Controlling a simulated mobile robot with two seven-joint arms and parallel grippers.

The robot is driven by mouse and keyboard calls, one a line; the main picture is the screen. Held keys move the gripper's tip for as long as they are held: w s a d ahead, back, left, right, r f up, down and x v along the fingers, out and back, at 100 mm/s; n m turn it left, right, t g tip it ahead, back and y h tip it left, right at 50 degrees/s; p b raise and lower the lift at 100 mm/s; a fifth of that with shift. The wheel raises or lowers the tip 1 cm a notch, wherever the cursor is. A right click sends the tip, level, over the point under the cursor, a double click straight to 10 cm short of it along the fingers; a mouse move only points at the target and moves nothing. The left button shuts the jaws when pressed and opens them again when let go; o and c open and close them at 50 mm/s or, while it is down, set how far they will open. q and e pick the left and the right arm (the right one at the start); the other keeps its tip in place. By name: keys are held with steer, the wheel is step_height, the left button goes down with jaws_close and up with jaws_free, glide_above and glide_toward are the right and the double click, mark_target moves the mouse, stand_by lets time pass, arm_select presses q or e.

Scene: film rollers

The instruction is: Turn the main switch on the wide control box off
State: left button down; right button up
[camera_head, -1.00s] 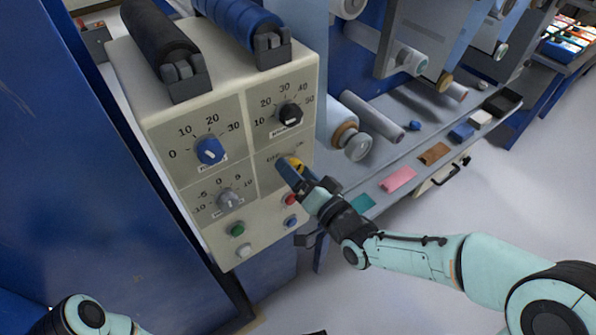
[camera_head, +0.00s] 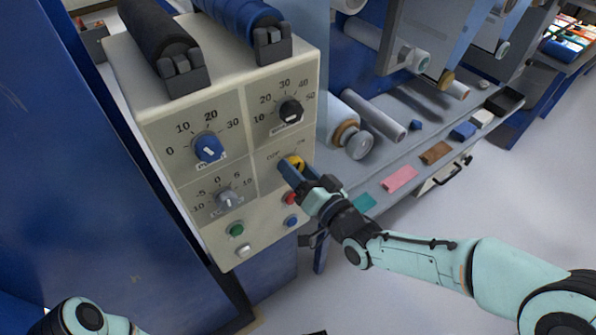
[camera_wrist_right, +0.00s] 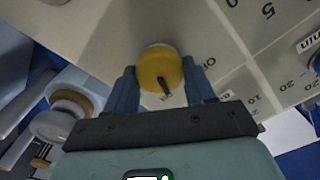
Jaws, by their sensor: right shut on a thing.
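The wide cream control box (camera_head: 185,112) stands on the left, with its panel facing me. Its main switch is a yellow round knob (camera_head: 293,163) with a dark pointer, between the OFF and ON marks at the panel's right side. My right gripper (camera_head: 288,172) is at this knob from below and partly covers it. In the right wrist view, the knob (camera_wrist_right: 160,70) sits between the two blue fingers of the gripper (camera_wrist_right: 159,76), which is shut on it. The pointer leans toward the wrist in that view. Of my left arm only a link shows at bottom left.
Blue (camera_head: 208,148), black (camera_head: 290,111) and grey (camera_head: 228,198) dials sit near the switch. Green (camera_head: 237,229), red (camera_head: 290,198), blue and white buttons lie below. Rollers top the box. A grey shelf (camera_head: 385,165) with colour samples runs right; floor at lower right is clear.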

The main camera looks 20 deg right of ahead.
arm_select(q)
steer(key=s+a+f+g+b, duration=0.2)
steer(key=s+f+b, duration=0.2)
steer(key=f, duration=0.3)
steer(key=shift+s+a+f+n+b, duration=0.15)
steer(key=shift+s+f+n+b, duration=0.15)
steer(key=shift+f+b, duration=0.1)
arm_select(e)
steer(key=shift+a+n, duration=0.1)
steer(key=shift+n, duration=5.9)
steer(key=o, duration=1.1)
steer(key=shift+c, duration=0.2)
